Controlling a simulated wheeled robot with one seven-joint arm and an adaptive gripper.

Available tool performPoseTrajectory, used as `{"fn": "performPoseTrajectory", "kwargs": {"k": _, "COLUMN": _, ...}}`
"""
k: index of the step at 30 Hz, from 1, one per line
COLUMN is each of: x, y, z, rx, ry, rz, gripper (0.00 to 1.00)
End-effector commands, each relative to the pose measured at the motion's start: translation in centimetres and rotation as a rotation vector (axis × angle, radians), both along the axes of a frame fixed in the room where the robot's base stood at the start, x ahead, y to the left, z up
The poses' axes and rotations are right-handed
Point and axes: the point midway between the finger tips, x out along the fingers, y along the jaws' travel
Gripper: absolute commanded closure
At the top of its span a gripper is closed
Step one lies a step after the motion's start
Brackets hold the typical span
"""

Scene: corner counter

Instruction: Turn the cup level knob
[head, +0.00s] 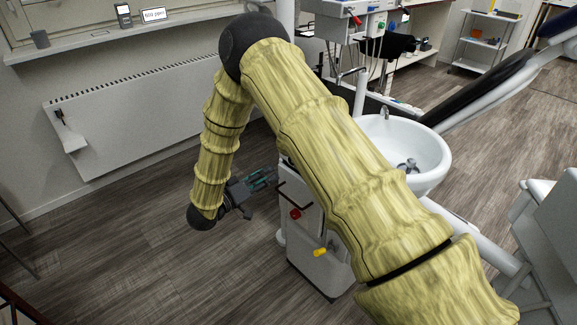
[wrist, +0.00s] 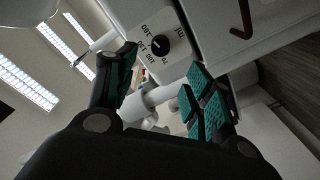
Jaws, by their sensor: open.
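The cup level knob (wrist: 160,46) is a small black dial on a white panel, with ml numbers printed around it. It shows at the top middle of the wrist view, beyond the fingertips and apart from them. I cannot make it out in the head view. My gripper (wrist: 165,88) is open and empty, with teal pads on its two fingers. In the head view my gripper (head: 262,180) is just left of the white cabinet (head: 318,270) below the basin.
The cabinet carries a red knob (head: 295,213), a yellow knob (head: 320,252) and a dark bar handle (head: 291,192). A white basin (head: 432,150) stands above it. A radiator (head: 150,115) runs along the wall. The wooden floor left of the cabinet is clear.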

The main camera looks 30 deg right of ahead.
Motion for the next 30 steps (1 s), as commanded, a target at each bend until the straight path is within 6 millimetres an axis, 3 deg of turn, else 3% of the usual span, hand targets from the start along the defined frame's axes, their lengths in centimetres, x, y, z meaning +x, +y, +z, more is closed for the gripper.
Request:
{"fn": "performPoseTrajectory", "kwargs": {"k": 5, "x": 0.4, "y": -1.4, "z": 0.1, "rx": -0.001, "ry": 0.002, "rz": -0.005, "gripper": 0.48}}
{"fn": "performPoseTrajectory", "kwargs": {"k": 21, "x": 2.6, "y": -9.0, "z": 0.0, "rx": 0.001, "ry": 0.001, "rz": -0.004, "gripper": 0.48}}
{"fn": "performPoseTrajectory", "kwargs": {"k": 30, "x": 3.0, "y": -10.3, "z": 0.0, "rx": 0.0, "ry": 0.001, "rz": -0.001, "gripper": 0.48}}
